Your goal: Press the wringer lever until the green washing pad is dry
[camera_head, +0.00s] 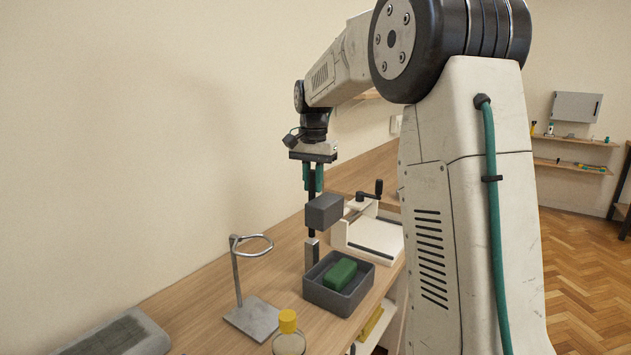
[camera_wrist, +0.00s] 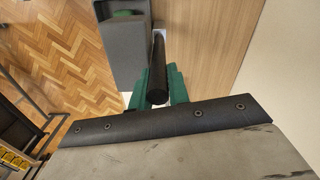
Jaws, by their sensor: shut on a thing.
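The green washing pad (camera_head: 341,274) lies in the dark grey tray (camera_head: 349,302) of the wringer on the wooden bench. The wringer's grey press block (camera_head: 324,210) is raised above the pad, with a clear gap between them. My gripper (camera_head: 313,180) has green fingers and is shut on the black wringer lever (camera_head: 311,213), above the block's left side. In the wrist view the lever (camera_wrist: 157,75) runs up between the fingers (camera_wrist: 158,88). The pad (camera_wrist: 124,14) shows partly there, beside the grey block (camera_wrist: 122,45). I cannot tell how wet the pad is.
A grey slab (camera_head: 112,338) lies at the lower left. The wall runs along the bench's left side.

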